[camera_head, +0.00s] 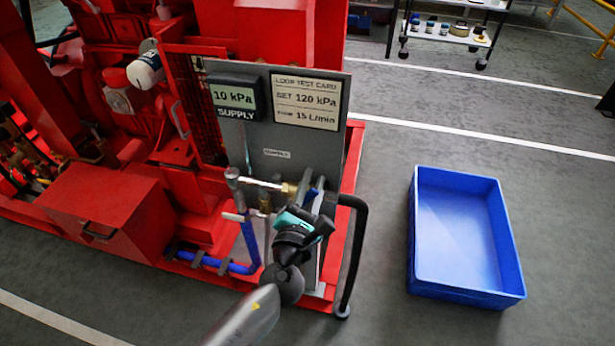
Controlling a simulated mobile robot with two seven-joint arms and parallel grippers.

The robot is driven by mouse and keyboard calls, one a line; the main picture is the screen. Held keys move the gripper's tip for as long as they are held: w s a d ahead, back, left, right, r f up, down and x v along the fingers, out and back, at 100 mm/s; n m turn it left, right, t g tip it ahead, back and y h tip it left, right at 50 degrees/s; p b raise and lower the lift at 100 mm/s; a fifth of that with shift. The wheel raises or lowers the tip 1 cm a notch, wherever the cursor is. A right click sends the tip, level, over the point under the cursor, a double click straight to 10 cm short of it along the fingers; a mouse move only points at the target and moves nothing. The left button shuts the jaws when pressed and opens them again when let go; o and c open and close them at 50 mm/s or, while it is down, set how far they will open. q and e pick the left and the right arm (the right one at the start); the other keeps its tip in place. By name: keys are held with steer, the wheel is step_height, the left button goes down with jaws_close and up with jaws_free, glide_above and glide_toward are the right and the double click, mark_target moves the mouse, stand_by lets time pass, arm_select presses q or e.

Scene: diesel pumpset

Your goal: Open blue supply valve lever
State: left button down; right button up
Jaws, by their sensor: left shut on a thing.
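The grey panel (275,150) stands on the red pumpset, with a supply display (234,96) reading 10 kPa. A blue lever (313,190) shows in small part beside the brass fitting (289,189) at the panel's lower right. My left gripper (323,204), dark with a teal patch, reaches up from below and is shut on the blue lever. The gripper hides most of the lever, so its angle is hard to tell. My right gripper is not in view.
A blue pipe (249,243) and a pale handle (235,217) stand left of my gripper. A black hose (358,255) curves down close on its right. An empty blue crate (416,255) sits on the floor further right, with clear floor around it.

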arm_select(q)
steer(key=shift+d+f+m, duration=0.15)
steer(key=shift+m, duration=0.15)
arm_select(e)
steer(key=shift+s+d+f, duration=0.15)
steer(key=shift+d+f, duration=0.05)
arm_select(q)
steer(key=c, duration=0.7)
jaws_free()
steer(key=shift+s, duration=0.6)
steer(key=p+v, duration=0.2)
steer(key=v, duration=1.2)
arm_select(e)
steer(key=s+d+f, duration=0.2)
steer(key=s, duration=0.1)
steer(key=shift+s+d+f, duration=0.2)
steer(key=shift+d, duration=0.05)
